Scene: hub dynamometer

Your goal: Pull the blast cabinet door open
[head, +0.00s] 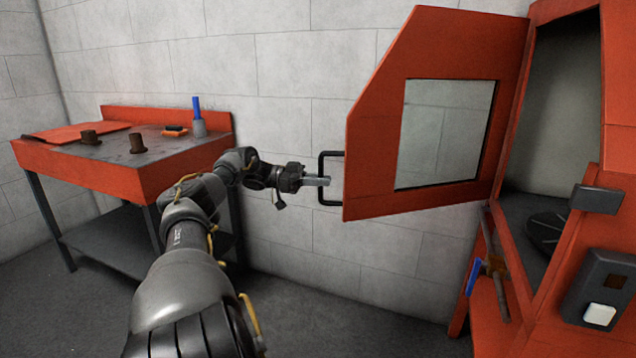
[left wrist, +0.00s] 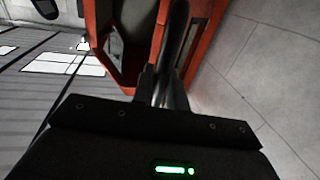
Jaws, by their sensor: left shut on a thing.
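The blast cabinet door (head: 375,160) is an orange-red panel with a window (head: 445,133). It stands swung wide open to the left of the blast cabinet (head: 615,100). Its black bar handle (head: 322,163) is on the door's left edge. My left gripper (head: 325,180) is shut on the handle. In the left wrist view the handle (left wrist: 176,35) runs up from between the fingers (left wrist: 163,90), with the orange cabinet behind it. The cabinet's inside is exposed, with a dark round turntable (head: 545,230) partly seen. My right gripper is not in view.
An orange workbench (head: 150,180) stands at the left against the block wall, with two brown cylinders and a blue-handled tool (head: 197,115) on it. A blue-handled tool (head: 473,278) is by the cabinet's lower front. The floor (head: 350,325) between bench and cabinet is clear.

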